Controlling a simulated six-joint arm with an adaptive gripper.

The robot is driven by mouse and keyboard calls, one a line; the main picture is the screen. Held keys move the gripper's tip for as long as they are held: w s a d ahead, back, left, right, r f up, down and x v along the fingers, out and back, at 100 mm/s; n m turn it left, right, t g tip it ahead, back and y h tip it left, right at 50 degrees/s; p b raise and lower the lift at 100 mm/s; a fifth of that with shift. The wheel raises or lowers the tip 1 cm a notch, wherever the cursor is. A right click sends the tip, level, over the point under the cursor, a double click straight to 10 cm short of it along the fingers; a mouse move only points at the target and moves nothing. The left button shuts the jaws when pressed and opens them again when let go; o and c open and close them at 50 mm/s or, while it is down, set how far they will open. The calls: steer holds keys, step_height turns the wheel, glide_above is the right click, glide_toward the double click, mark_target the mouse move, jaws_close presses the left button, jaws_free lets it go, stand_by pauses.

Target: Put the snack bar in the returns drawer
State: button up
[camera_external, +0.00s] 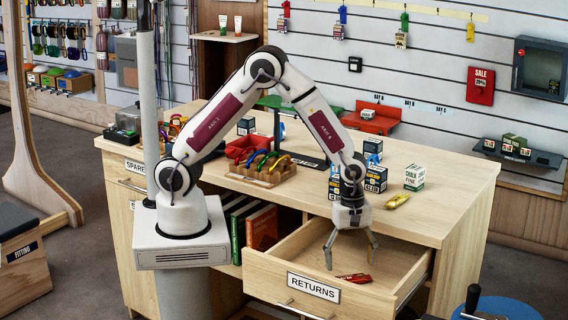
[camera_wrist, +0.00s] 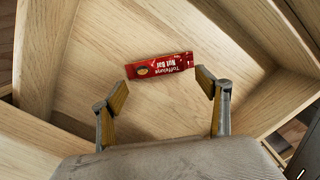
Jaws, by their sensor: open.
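The snack bar is a red packet (camera_external: 354,278) lying in the open returns drawer (camera_external: 270,272), whose front carries a RETURNS label. In the wrist view the red bar (camera_wrist: 160,65) lies flat on the drawer's wooden floor, its lettering upside down. My gripper (camera_external: 350,262) points down into the drawer, its two fingers spread apart. In the wrist view the open fingertips (camera_wrist: 164,79) are on either side and nearer the camera, with the bar just beyond them and nothing between them. I cannot tell the exact height of the fingertips above the floor.
The drawer walls surround my gripper. The counter (camera_external: 445,190) above holds dark boxes (camera_external: 375,178), a white chalk box (camera_external: 414,177), a yellow item (camera_external: 397,201) and a wooden tray of carabiners (camera_external: 262,170). A blue round stool (camera_external: 510,308) stands at the front right.

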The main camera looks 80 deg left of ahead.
step_height(320, 180, up, 9)
steer(key=shift+a, duration=0.3)
stand_by(0.5)
steer(key=s+a+r+m+t, duration=0.1)
steer(key=s+a+r+m, duration=0.3)
steer(key=a+r, duration=0.25)
steer(key=s+a+r+m+t, duration=0.2)
steer(key=s+a+r+m, duration=0.25)
steer(key=r, duration=0.35)
steer(key=s+a+r+m+t, duration=0.1)
steer(key=s+a+r+m, duration=0.1)
steer(key=s+a+m, duration=0.2)
steer(key=s+a+r+m+t, duration=0.1)
steer(key=s+a+m, duration=0.3)
steer(key=s, duration=0.5)
steer(key=shift+s+a+r+m+t+y, duration=0.2)
steer(key=shift+s+r+m+t+y, duration=0.15)
steer(key=shift+m, duration=0.4)
